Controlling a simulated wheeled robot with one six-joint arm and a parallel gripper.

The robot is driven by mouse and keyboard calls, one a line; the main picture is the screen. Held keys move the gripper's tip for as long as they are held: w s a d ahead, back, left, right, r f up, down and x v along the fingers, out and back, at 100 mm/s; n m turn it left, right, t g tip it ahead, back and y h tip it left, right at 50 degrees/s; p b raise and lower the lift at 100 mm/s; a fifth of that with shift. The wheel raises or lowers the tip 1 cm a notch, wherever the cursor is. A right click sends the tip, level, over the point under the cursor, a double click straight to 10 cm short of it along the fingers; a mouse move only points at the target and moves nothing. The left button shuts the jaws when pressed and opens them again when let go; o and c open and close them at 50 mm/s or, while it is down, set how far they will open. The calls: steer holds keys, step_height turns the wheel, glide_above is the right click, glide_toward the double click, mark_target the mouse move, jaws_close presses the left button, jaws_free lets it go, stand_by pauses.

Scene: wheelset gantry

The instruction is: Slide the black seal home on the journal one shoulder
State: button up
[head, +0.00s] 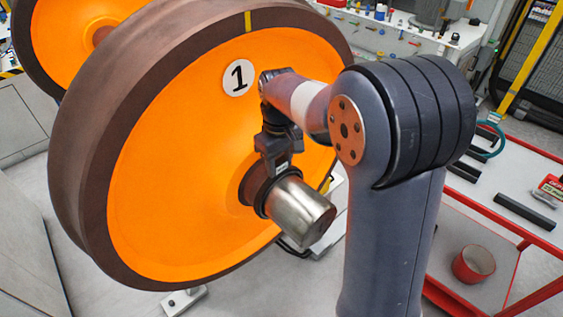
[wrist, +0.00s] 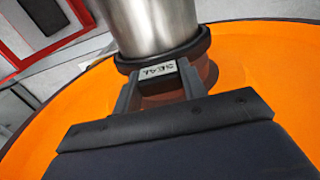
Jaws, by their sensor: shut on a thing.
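The journal (head: 302,213) is a bare steel cylinder sticking out of the hub of the orange wheel marked 1 (head: 150,190). It also shows at the top of the wrist view (wrist: 155,25). The black seal (head: 262,196) is a ring around the journal at its inner, hub-side end. In the wrist view the seal (wrist: 198,48) carries a tab labelled SEAL (wrist: 157,70). My gripper (wrist: 157,88) is shut on this tab. In the head view my gripper (head: 275,168) reaches down from above. A brown shoulder shows behind the seal; whether they touch I cannot tell.
A second orange wheel (head: 65,40) stands behind at the upper left. A red-edged cart (head: 510,240) with black bars and a red cup (head: 473,264) is at the right. A workbench (head: 420,35) with small tools stands at the back.

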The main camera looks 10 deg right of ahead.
steer(key=shift+w+a+p, duration=0.35)
steer(key=shift+w+a, duration=0.1)
steer(key=shift+w, duration=0.2)
steer(key=o, duration=1.1)
steer(key=shift+o, duration=0.2)
step_height(320, 180, up, 11)
steer(key=b, duration=0.1)
steer(key=shift+f, duration=0.1)
